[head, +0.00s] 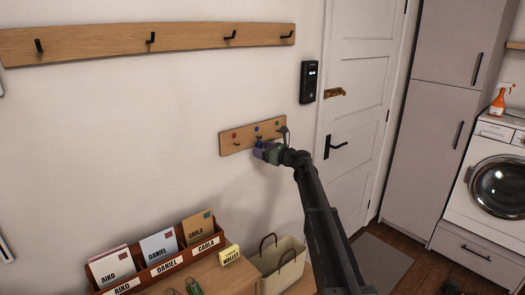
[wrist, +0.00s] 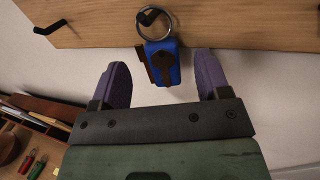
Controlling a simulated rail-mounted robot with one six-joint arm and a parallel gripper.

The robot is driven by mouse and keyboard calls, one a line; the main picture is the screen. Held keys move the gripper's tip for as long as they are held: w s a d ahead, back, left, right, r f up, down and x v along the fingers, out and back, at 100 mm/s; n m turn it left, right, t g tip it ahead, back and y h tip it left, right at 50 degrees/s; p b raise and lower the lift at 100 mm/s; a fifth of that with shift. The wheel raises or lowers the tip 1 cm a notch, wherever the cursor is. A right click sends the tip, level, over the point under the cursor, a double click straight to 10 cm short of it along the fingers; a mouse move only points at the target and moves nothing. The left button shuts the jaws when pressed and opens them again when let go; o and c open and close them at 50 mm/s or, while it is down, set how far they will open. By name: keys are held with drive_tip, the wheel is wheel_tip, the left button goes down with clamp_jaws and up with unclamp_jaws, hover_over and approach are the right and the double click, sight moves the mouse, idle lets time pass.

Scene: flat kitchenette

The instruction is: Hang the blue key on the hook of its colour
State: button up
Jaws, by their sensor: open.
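The blue key (wrist: 173,70), a blue fob with dark brown keys on a metal ring, hangs below a black hook (wrist: 148,16) in the wrist view. Its ring appears to be around that hook. My gripper (wrist: 160,78) is open, with one purple finger on each side of the fob and a visible gap on both sides. In the head view my gripper (head: 265,152) is at the lower edge of the small wooden key board (head: 229,147), near the middle hook under a blue dot (head: 256,128). The key is mostly hidden there by the gripper.
A longer coat rack (head: 100,39) is higher on the wall. A white door (head: 365,90) with a black reader (head: 309,82) is to the right.

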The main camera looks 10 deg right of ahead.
drive_tip(key=v, duration=1.1)
drive_tip(key=s+a+f+n+g+h, duration=0.35)
drive_tip(key=s+f+n, duration=0.25)
drive_tip(key=s+n, duration=0.4)
drive_tip(key=s+a+f+n+g+h, duration=0.2)
drive_tip(key=s+f+n+g, duration=0.45)
drive_tip(key=s, duration=0.55)
drive_tip(key=s+a+f+n+g+h, duration=0.1)
drive_tip(key=s+n, duration=0.4)
drive_tip(key=s, duration=0.6)
drive_tip(key=s+a+f+n+g+h, duration=0.1)
drive_tip(key=s+f+n+h, duration=0.2)
drive_tip(key=s, duration=0.9)
drive_tip(key=n+h, duration=0.2)
drive_tip(key=h, duration=0.1)
drive_tip(key=shift+f+g, duration=0.3)
drive_tip(key=shift+h, duration=0.25)
